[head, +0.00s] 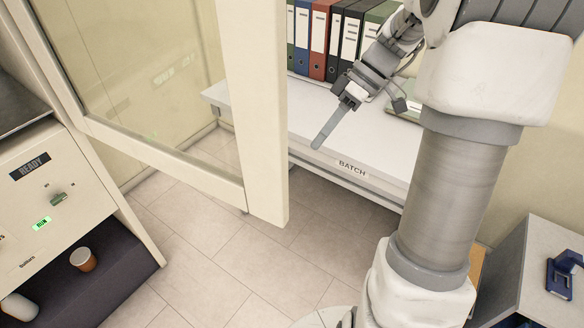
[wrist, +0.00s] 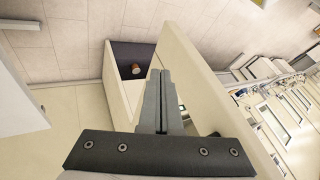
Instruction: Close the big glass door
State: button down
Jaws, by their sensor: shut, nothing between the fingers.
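The big glass door (head: 262,120) has a cream frame around a clear pane. In the head view it stands open, swung out from the test cabinet (head: 75,190) at the left, its free edge near the picture's middle. My gripper (head: 320,143) is to the right of that edge, over the white bench, with a visible gap between them in the picture. The fingers are shut and empty; they also show shut in the wrist view (wrist: 157,75). A cream upright panel, seemingly the door frame (wrist: 205,75), runs close beside the fingers there. The exact distance cannot be told.
A white bench (head: 375,150) labelled BATCH stands behind, with several binders (head: 318,40) at the back. The cabinet has an open lower shelf with a brown cup (head: 83,259). A grey side table (head: 550,235) is at the right. The tiled floor (head: 225,260) between is clear.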

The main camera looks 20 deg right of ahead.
jog(key=s+a+f, duration=0.3)
jog(key=a+f, duration=0.2)
jog(key=a, duration=0.1)
jog(key=shift+a+p, duration=0.35)
jog(key=shift+a, duration=0.05)
jog(key=shift+s, duration=0.1)
